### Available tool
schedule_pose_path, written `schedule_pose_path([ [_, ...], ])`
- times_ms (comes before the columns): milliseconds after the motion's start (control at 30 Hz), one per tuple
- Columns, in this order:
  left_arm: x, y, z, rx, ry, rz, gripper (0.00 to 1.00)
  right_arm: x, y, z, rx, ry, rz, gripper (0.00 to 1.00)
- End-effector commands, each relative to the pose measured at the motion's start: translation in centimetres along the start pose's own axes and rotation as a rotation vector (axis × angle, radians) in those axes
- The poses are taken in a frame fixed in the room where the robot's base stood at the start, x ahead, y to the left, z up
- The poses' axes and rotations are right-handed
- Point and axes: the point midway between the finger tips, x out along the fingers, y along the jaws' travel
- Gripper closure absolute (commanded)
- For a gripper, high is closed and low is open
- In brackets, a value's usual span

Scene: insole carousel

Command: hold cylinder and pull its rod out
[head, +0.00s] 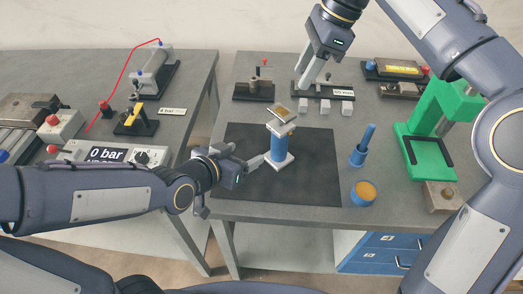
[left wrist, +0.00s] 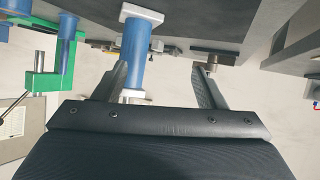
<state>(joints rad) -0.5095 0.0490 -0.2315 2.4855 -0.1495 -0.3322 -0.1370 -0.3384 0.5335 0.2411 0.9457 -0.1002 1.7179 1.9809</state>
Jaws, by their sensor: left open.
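The blue cylinder (head: 279,148) with pale square end plates stands upright on the dark mat (head: 318,185). A short rod with a tan plate (head: 281,111) shows at its top. My left gripper (head: 257,163) is just left of the cylinder, low along its body. In the left wrist view my left gripper (left wrist: 160,68) has its fingers spread, with the cylinder (left wrist: 135,45) near the left finger. Nothing is held between them. My right gripper (head: 311,74) points down above the back of the table, behind the cylinder; its jaw gap is unclear.
A blue holder with an upright blue stick (head: 363,145) and a blue cup with orange contents (head: 363,193) stand right of the mat. A green press (head: 430,150) is farther right. Small white blocks (head: 325,106) sit behind the mat. A gap separates the two tables.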

Motion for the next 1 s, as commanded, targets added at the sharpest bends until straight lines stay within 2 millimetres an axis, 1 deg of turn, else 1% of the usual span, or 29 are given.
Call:
schedule_pose_path([
  [33,1.0,1.1,-0.1,0.041,0.024,0.020,0.35,0.0,0.0,0.0,0.000,0.000,0.000,0.64],
  [100,1.8,2.1,-0.4,0.083,0.065,0.037,0.35,0.0,0.0,0.0,0.000,0.000,0.000,0.64],
  [200,2.5,3.1,-0.8,0.124,0.106,0.053,0.35,0.0,0.0,0.0,0.000,0.000,0.000,0.64],
  [300,3.0,3.6,-0.9,0.142,0.125,0.061,0.35,0.0,0.0,0.0,0.000,0.000,0.000,0.64],
  [367,3.5,3.8,-1.1,0.146,0.130,0.062,0.35,0.0,0.0,0.0,0.000,0.000,0.000,0.64],
  [467,4.8,3.8,-1.2,0.146,0.129,0.062,0.35,0.0,0.0,0.0,0.000,0.000,0.000,0.64],
  [600,7.0,4.0,-1.5,0.146,0.129,0.061,0.35,0.0,0.0,0.0,0.000,0.000,0.000,0.64],
  [733,8.8,4.0,-1.7,0.144,0.130,0.061,0.35,0.0,0.0,0.0,0.000,0.000,0.000,0.64],
  [833,9.8,4.1,-1.9,0.144,0.131,0.061,0.35,0.0,0.0,0.0,0.000,0.000,0.000,0.64],
  [1000,10.5,4.2,-2.0,0.142,0.132,0.061,0.35,0.0,0.0,0.0,0.000,0.000,0.000,0.64],
])
